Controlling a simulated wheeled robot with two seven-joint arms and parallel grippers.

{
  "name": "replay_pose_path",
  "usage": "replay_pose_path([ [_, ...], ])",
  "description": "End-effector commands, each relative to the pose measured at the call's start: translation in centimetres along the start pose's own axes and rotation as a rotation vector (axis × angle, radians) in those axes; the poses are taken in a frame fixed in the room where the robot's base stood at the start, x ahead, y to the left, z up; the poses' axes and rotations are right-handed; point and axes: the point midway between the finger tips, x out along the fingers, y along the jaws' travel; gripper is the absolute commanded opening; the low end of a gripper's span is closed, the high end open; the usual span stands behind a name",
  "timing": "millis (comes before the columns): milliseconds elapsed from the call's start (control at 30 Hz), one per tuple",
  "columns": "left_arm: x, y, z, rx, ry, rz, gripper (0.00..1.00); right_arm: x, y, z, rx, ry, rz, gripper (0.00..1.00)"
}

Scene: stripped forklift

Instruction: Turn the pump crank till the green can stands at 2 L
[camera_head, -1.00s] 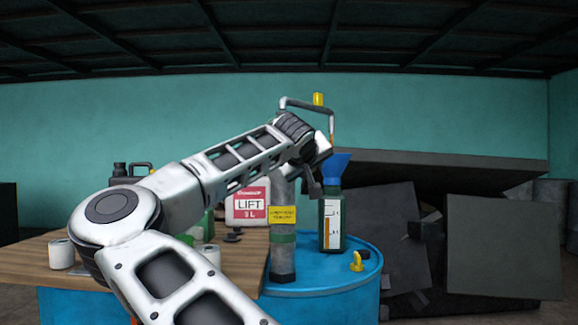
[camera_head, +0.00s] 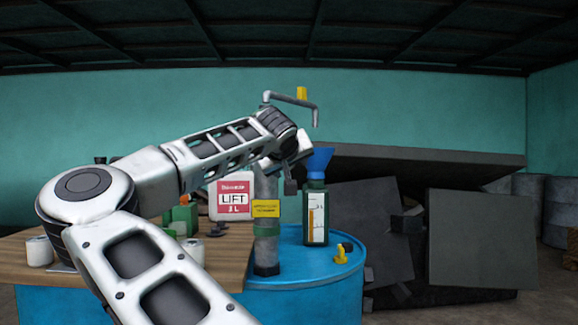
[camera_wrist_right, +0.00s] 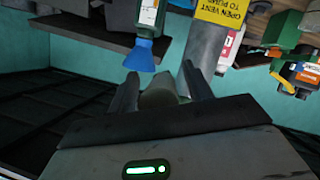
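The green can (camera_head: 323,236) with a blue funnel (camera_head: 318,160) stands upright on the blue drum. Amber shows part-way up its white gauge strip (camera_head: 315,217); I cannot read the marks. The grey pump column (camera_head: 266,250) stands left of it, and its bent pipe (camera_head: 290,98) ends above the funnel. My left gripper is not in view.
The blue drum (camera_head: 300,285) carries a small yellow fitting (camera_head: 343,250). The wooden bench (camera_head: 215,262) at left holds a white LIFT jug (camera_head: 229,182) and white rolls. Dark panels (camera_head: 468,240) lean at the right.

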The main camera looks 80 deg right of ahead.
Motion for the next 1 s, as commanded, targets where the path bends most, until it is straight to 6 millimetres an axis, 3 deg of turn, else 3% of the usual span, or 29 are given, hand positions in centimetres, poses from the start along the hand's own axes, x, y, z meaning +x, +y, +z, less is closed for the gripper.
replay_pose_path([
  [233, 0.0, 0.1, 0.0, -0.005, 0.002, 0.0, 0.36, -0.3, 0.0, -0.1, -0.001, 0.002, 0.001, 0.51],
  [367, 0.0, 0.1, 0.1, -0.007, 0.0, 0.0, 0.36, -1.7, 0.0, -0.1, -0.001, 0.004, 0.001, 0.51],
  [800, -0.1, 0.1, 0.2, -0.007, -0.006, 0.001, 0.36, -11.9, 0.0, -0.1, -0.001, 0.005, 0.0, 0.51],
  [1000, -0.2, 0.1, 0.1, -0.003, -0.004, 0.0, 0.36, -14.9, 0.0, -0.1, 0.0, 0.002, 0.0, 0.51],
])
